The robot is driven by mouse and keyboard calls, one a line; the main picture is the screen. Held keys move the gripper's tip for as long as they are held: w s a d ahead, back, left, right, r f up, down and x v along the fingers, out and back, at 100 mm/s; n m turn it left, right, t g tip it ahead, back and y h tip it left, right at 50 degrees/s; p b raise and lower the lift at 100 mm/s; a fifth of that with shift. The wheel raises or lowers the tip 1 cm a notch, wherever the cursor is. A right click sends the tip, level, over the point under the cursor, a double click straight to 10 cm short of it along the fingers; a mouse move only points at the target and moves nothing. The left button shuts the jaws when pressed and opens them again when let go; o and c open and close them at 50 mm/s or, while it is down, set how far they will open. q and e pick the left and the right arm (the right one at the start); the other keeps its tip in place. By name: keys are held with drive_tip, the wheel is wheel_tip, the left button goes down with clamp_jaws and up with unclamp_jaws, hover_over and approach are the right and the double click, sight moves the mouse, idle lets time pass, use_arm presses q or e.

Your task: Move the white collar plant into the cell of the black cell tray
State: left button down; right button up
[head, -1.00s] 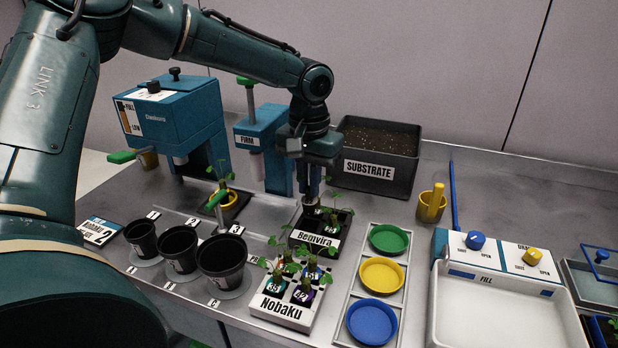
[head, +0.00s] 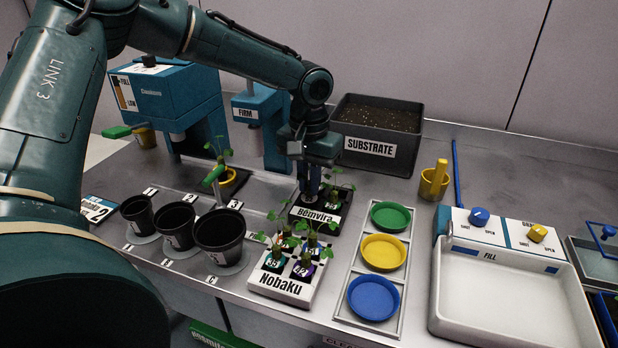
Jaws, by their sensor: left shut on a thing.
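Another plant (head: 338,187) with a numbered tag is on the tray's right side. My right gripper is not in view.
Black pots (head: 219,232) stand to the left and a rack of coloured dishes (head: 383,251) to the right. The blue FIRM press (head: 262,120) and substrate bin (head: 375,130) are behind.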

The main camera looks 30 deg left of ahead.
use_arm(q)
drive_tip(key=c, duration=1.4)
unclamp_jaws()
wheel_tip(320, 180, up, 2)
drive_tip(key=shift+p, duration=0.95)
wheel_tip(320, 180, up, 3)
drive_tip(key=p, duration=0.3)
drive_tip(key=shift+r, duration=0.2)
drive_tip(key=shift+r+p, duration=0.65)
wheel_tip(320, 180, up, 2)
drive_tip(key=shift+p, duration=0.85)
drive_tip(key=shift+r, duration=0.15)
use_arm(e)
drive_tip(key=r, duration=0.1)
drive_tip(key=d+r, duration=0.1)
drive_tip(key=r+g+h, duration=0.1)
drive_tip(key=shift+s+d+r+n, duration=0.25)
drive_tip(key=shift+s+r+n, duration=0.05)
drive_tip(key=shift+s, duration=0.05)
